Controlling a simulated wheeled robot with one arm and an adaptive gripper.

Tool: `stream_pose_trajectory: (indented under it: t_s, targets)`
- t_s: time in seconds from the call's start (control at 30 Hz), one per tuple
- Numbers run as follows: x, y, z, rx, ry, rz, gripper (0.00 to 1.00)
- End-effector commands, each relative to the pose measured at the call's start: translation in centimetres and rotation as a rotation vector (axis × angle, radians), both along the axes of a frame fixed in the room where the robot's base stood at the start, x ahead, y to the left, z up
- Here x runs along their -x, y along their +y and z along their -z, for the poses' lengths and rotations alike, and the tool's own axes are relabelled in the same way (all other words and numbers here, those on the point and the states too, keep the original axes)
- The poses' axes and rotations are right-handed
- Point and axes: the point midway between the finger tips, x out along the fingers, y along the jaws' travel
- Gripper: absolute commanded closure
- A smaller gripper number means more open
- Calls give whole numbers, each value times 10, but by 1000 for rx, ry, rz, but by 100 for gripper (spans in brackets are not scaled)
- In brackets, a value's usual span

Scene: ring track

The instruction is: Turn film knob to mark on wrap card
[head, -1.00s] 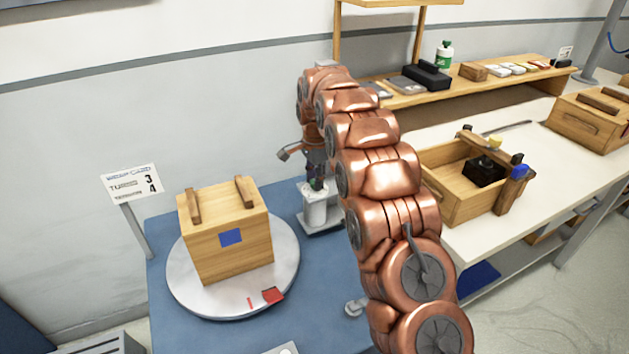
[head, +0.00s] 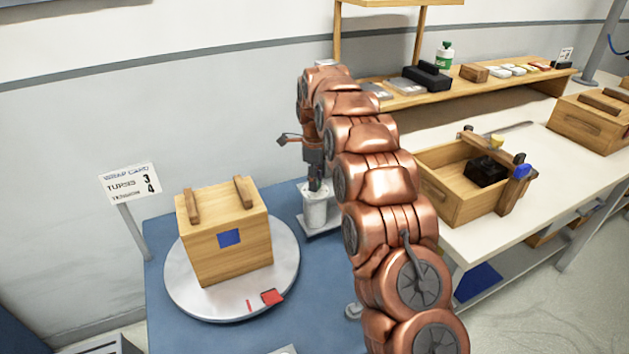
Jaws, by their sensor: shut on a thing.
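The film knob is a small dark piece on top of the white film roll (head: 315,211), mostly hidden by my gripper (head: 315,185). My gripper points down and is shut on the knob. Any marks on the knob are too small to read. The wrap card (head: 131,184) stands on a post at the left and shows "TURNS 3", with a 4 on the line below. A wooden box (head: 228,258) with two top battens and a blue square sits on the round grey turntable (head: 185,300).
A red block (head: 272,297) and a red mark lie at the turntable's front edge. An open wooden crate (head: 450,195) with a black item stands on the white bench at right. A shelf (head: 480,88) with small goods runs behind. My arm hides the middle.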

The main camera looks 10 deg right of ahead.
Motion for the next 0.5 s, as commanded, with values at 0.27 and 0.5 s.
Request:
stream_pose_trajectory:
  t_s: [0.27,0.5]
  targets:
    - [1,-1,1,0,4,66,100]
    - [1,-1,1,1,4,75,100]
